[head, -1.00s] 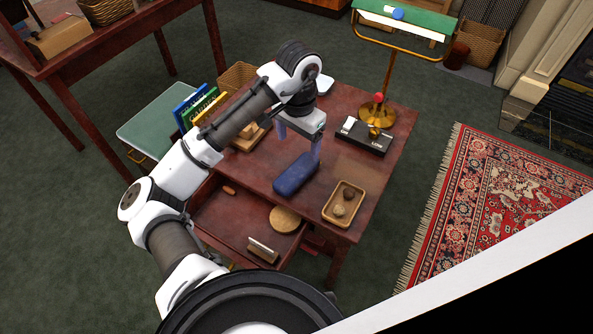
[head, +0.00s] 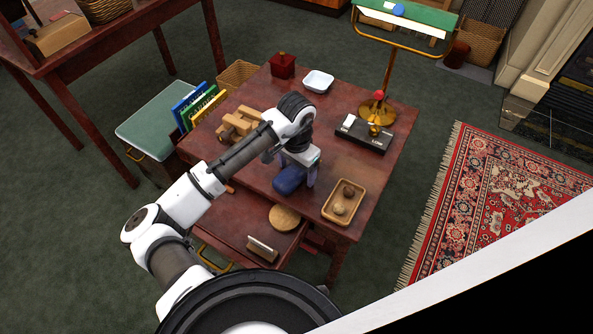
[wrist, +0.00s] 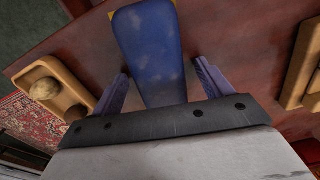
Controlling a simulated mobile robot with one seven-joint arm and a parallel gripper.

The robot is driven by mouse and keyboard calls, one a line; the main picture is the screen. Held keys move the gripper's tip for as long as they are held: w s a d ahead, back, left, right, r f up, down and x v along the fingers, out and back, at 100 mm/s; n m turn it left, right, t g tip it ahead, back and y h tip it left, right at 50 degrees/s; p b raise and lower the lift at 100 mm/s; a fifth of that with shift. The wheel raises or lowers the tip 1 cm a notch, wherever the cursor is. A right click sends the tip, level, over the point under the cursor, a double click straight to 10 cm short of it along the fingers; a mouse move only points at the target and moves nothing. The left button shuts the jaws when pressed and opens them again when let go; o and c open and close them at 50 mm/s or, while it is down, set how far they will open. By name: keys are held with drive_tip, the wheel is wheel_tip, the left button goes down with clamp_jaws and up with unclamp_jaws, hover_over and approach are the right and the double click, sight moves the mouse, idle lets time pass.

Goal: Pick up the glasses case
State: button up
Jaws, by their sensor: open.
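The glasses case (head: 287,181) is a dark blue, rounded oblong box lying on the red-brown wooden table (head: 345,120). In the head view my gripper and wrist cover part of it. In the wrist view the case (wrist: 150,50) runs up the middle of the picture, its near end between my fingers. My gripper (wrist: 160,85) is open, with one purple-grey finger on each side of the case and a visible gap on both sides. In the head view my gripper (head: 291,172) is low over the case.
A wooden tray (head: 329,211) with round items sits right of the case. A black desk set (head: 362,138) and brass lamp (head: 377,111) stand behind it. An open drawer (head: 232,225) juts out in front.

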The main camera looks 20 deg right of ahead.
drive_tip(key=c, duration=1.1)
drive_tip(key=shift+r, duration=0.15)
